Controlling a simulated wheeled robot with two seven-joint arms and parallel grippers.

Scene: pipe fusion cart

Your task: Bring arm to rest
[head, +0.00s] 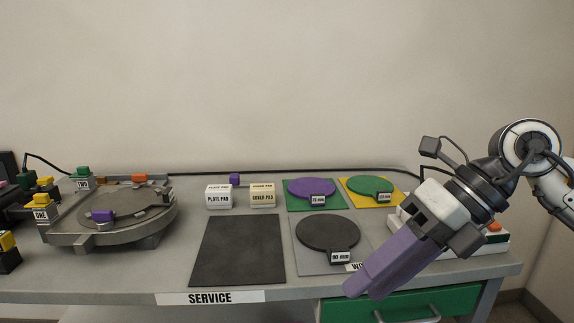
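My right gripper (362,290) hangs at the right front of the bench, tilted down and to the left. Its two long purple fingers lie side by side with no clear gap, and nothing distinct shows between them. It appears above the bench's front edge and covers part of a label and of the green drawer front. My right arm (530,150) comes in from the right edge. My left arm and gripper are not in view.
The grey bench (150,278) holds a round machine (150,222) at left, a bare dark mat (238,250) in the middle, and purple (308,187), green (368,186) and dark (325,232) discs. A white and orange box (490,240) stands partly behind my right gripper.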

